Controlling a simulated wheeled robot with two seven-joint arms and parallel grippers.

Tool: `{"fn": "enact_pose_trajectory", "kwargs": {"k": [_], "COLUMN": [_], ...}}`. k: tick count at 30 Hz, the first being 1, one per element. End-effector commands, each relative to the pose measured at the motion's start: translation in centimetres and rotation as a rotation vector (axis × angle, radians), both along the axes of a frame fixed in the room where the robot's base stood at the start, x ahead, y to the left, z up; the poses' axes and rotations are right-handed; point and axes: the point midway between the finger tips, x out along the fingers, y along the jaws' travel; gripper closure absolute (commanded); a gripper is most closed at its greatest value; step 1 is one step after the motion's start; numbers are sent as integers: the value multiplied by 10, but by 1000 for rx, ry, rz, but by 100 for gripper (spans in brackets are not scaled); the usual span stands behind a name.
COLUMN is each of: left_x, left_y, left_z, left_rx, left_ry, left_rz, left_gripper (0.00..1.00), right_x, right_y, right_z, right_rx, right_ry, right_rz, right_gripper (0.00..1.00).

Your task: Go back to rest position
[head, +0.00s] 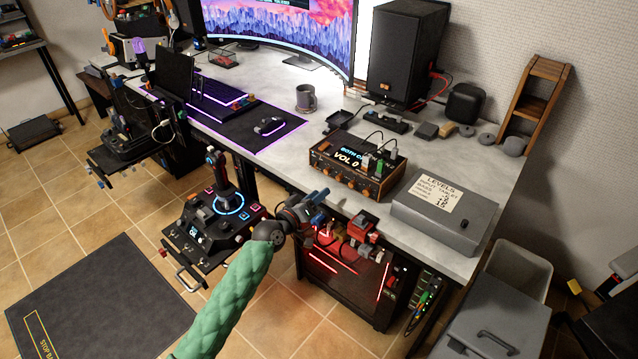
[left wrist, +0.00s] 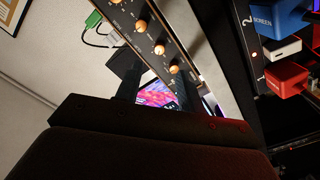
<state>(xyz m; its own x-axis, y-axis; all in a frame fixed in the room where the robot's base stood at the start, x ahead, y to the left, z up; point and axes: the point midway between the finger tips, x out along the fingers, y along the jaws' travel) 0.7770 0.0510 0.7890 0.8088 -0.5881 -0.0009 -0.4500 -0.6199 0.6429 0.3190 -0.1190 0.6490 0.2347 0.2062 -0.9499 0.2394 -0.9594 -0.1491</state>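My left arm, in a green sleeve, comes up from the bottom of the head view. Its left gripper (head: 303,214) is in front of the desk's front edge, just below and left of the VOL box (head: 345,165). In the left wrist view, the two dark fingers of the left gripper (left wrist: 166,88) stand apart with nothing seen between them but the background. The VOL box's row of orange knobs (left wrist: 163,47) shows beyond them. My right gripper is in neither view.
A blue block (left wrist: 277,17) marked SCREEN and a red block (left wrist: 285,80) sit near the left gripper. A joystick panel (head: 215,215) is to its left. The desk (head: 330,90) holds a mug (head: 306,98), a grey LEVELS box (head: 445,207) and a speaker (head: 405,52). Floor at lower left is mostly open.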

Motion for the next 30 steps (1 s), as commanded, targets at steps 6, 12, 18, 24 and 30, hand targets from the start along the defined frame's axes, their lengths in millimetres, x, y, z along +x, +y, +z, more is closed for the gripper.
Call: {"fn": "enact_pose_trajectory", "kwargs": {"k": [6, 12, 18, 24, 30], "left_x": [-1, -12, -39, -68, -128], "left_y": [-1, -12, -18, -2, 30], "left_z": [-2, -27, -37, -20, -19], "left_rx": [9, 123, 392, 659, 873], "left_ry": [5, 85, 160, 216, 345], "left_rz": [-6, -89, -197, -226, -195], "left_gripper": [61, 61, 61, 61, 61], "right_x": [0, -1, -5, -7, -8], "right_y": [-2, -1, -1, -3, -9], "right_z": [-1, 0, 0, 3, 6], "right_rx": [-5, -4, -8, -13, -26], "right_ry": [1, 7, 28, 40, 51], "right_rz": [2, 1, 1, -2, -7], "right_gripper": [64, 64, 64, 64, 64]}}
